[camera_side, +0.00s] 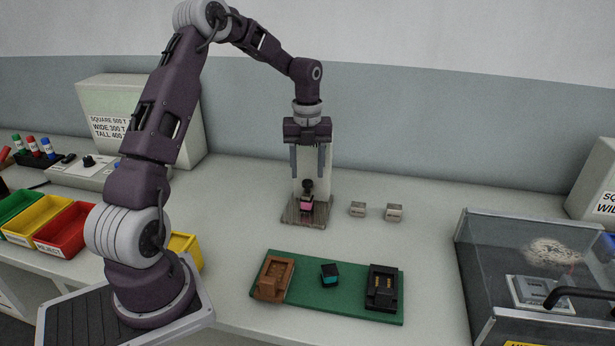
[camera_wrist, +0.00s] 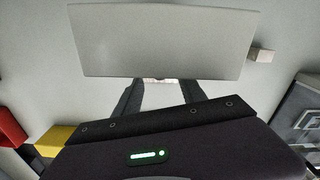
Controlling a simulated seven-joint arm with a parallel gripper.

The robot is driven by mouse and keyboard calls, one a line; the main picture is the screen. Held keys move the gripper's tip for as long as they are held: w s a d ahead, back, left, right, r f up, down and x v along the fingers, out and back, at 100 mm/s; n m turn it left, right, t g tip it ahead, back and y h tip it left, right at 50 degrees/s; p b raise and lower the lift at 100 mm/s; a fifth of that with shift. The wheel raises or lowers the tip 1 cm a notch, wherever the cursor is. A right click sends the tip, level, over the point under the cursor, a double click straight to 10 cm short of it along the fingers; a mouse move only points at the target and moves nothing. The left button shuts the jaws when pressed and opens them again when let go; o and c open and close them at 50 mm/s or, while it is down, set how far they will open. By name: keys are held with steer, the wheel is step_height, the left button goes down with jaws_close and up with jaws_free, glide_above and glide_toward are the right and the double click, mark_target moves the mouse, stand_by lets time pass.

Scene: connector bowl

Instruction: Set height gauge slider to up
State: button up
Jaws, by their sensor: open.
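The height gauge stands upright on the table in the side view, with a pale post (camera_side: 312,165) on a grey-brown base (camera_side: 293,216). Its slider, a small black and pink piece (camera_side: 307,199), sits low on the post just above the base. My gripper (camera_side: 307,176) points down at the post, its fingers open and empty, one toward each side of it. The fingertips are above the slider. In the wrist view my gripper (camera_wrist: 160,88) shows two spread fingers below a large pale panel, likely the post (camera_wrist: 160,40); the slider cannot be made out there.
Two small grey blocks (camera_side: 357,209) (camera_side: 394,212) stand right of the gauge. A green board (camera_side: 335,294) with brown, teal and black parts lies in front. A clear-walled case (camera_side: 500,265) is at right. Coloured bins (camera_side: 66,227) are at left. Table between gauge and board is clear.

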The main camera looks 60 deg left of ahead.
mark_target(308, 187)
steer(key=shift+f, duration=1.4)
jaws_close()
